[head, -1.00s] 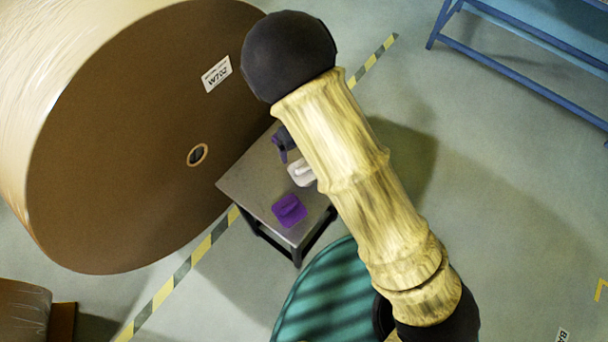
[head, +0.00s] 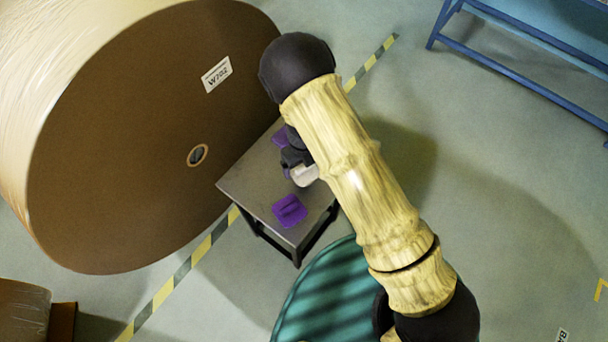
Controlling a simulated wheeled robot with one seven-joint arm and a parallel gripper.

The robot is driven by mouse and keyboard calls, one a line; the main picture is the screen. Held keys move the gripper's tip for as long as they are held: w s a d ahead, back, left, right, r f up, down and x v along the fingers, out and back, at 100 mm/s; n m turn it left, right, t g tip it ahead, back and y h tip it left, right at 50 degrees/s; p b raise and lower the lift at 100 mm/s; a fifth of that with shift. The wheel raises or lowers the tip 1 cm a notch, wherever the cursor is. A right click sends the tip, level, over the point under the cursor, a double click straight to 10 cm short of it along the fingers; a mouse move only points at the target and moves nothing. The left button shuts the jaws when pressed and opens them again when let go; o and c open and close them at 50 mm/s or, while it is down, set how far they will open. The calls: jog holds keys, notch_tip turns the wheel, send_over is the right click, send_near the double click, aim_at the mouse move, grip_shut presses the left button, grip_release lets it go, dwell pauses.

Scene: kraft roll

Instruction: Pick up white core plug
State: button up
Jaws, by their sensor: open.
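The white core plug (head: 305,176) lies on the small grey table, partly hidden by my gripper and arm. My gripper (head: 289,170) is dark and small in this view. It is at the upper left edge of the white plug, open; whether it touches the plug I cannot tell. A purple core plug (head: 289,211) lies on the table nearer the front corner.
The small table (head: 250,185) stands beside a huge brown kraft roll (head: 130,140) with a core hole (head: 197,155) in its face. A blue metal frame (head: 520,42) stands at the upper right.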

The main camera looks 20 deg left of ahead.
aim_at(304, 174)
jog(key=f, duration=0.4)
jog(key=shift+d+f, duration=0.2)
jog(key=shift+d, duration=0.05)
jog(key=shift+s, duration=0.1)
jog(key=c, duration=0.9)
